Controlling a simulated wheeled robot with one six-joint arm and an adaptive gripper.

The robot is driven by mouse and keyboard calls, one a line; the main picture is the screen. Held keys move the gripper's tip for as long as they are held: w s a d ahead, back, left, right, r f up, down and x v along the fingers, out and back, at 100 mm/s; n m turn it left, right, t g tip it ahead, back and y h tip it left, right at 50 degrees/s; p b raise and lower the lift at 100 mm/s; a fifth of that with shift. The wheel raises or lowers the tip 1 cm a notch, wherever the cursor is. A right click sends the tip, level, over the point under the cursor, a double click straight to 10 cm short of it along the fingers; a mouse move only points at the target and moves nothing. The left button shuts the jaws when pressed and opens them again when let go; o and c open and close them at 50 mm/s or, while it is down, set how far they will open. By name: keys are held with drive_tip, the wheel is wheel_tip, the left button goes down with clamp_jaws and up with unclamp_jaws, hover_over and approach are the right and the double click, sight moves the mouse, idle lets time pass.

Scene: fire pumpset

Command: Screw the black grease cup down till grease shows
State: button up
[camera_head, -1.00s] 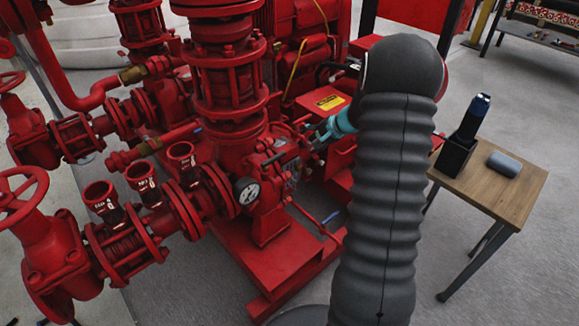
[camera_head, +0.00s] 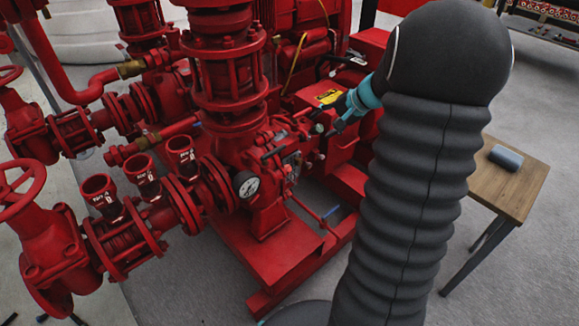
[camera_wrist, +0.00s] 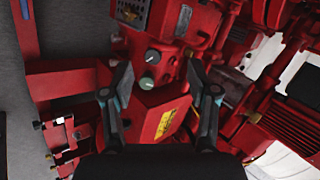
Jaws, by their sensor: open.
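Two round caps sit close together on the red pump housing in the wrist view: a dark grey-black one (camera_wrist: 152,56), which looks like the black grease cup, and a grey-green one (camera_wrist: 146,83) just below it. In the head view a small greenish cap (camera_head: 317,128) shows on the pump's bearing side; I cannot make out the dark one clearly there. My gripper (camera_wrist: 160,92) is open and empty. Its two fingers stand apart on either side of the caps in the picture, touching neither as far as I can tell. In the head view my gripper (camera_head: 342,120) is beside the pump housing, partly behind my arm. No grease can be made out.
A red box with a yellow label (camera_wrist: 167,122) lies close below the caps, between the fingers in the picture. A pressure gauge (camera_head: 246,184) and red valves stand left.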

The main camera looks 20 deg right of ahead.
drive_tip(key=s+a+r+n+g+h+b, duration=0.2)
drive_tip(key=s+a+n+b, duration=0.3)
drive_tip(key=s+a, duration=0.9)
drive_tip(key=shift+s+a+r+n, duration=0.15)
drive_tip(key=shift+a+r+n, duration=0.15)
drive_tip(key=shift+a, duration=0.85)
